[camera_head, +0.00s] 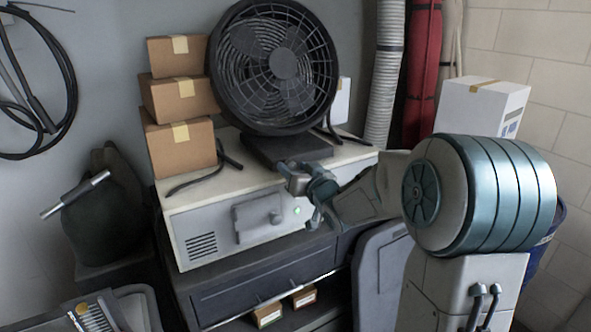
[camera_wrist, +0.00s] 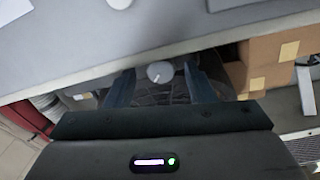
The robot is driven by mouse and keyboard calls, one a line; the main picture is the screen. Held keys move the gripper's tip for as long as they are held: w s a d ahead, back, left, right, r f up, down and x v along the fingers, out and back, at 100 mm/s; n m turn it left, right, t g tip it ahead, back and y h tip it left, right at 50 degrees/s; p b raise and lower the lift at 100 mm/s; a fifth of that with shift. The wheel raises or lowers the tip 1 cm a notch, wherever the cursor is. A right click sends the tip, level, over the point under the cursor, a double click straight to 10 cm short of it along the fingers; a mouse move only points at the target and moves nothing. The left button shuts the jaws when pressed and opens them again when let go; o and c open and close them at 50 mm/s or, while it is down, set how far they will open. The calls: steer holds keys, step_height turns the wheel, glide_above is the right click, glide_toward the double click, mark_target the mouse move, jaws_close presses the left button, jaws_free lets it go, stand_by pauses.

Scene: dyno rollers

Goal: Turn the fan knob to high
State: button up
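The large black round fan (camera_head: 272,68) stands on a dark base (camera_head: 285,150) on top of a pale cabinet. My gripper (camera_head: 290,173) is at the front of that base. In the wrist view, which looks upside down, a round grey knob (camera_wrist: 160,72) with a small white mark shows between the two blue-grey fingers of my gripper (camera_wrist: 161,88). The fingers are apart, with a visible gap on each side of the knob. I cannot make out the knob in the head view. Setting labels are not readable.
Stacked cardboard boxes (camera_head: 180,95) stand left of the fan. Black cables lie on the cabinet top (camera_head: 205,190). The cabinet front has a small panel (camera_head: 258,215) and a green light. A white box (camera_head: 482,108), a red hanging roll and a grey hose are at the right.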

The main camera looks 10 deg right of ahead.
steer(key=b+v, duration=0.1)
steer(key=v, duration=1.2)
steer(key=shift+s, duration=0.4)
steer(key=shift+d+r, duration=0.1)
steer(key=shift+d, duration=0.05)
